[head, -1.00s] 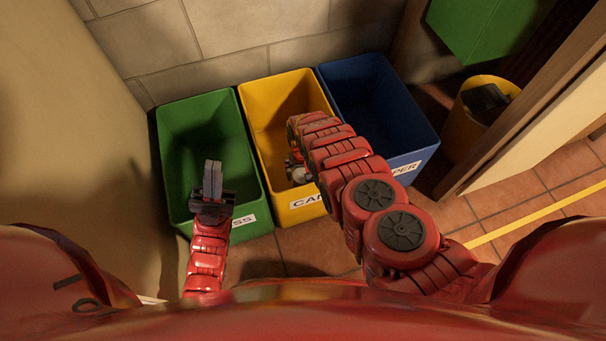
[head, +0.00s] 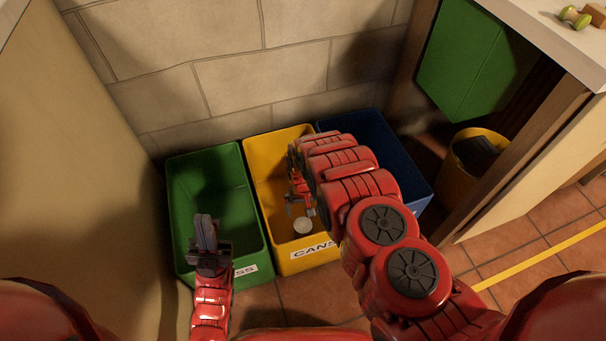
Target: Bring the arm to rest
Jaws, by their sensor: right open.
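My right arm reaches from the lower right over the yellow bin (head: 296,259). Its right gripper (head: 302,211) is small in view, open, and points down into that bin. A round pale can top (head: 302,226) shows in the yellow bin just below the fingers, apart from them as far as I can tell. My left gripper (head: 205,232) is in front of the green bin (head: 176,200), with its fingers pointing up and close together, seemingly with nothing between them. Part of the right forearm hides the blue bin's near side and label.
The blue bin (head: 411,160) stands right of the yellow one, against the stone wall. A counter (head: 545,30) with a small green-and-wood object (head: 575,17) is at the upper right. A yellow bucket (head: 459,181) stands below it. Floor tiles at the right are clear.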

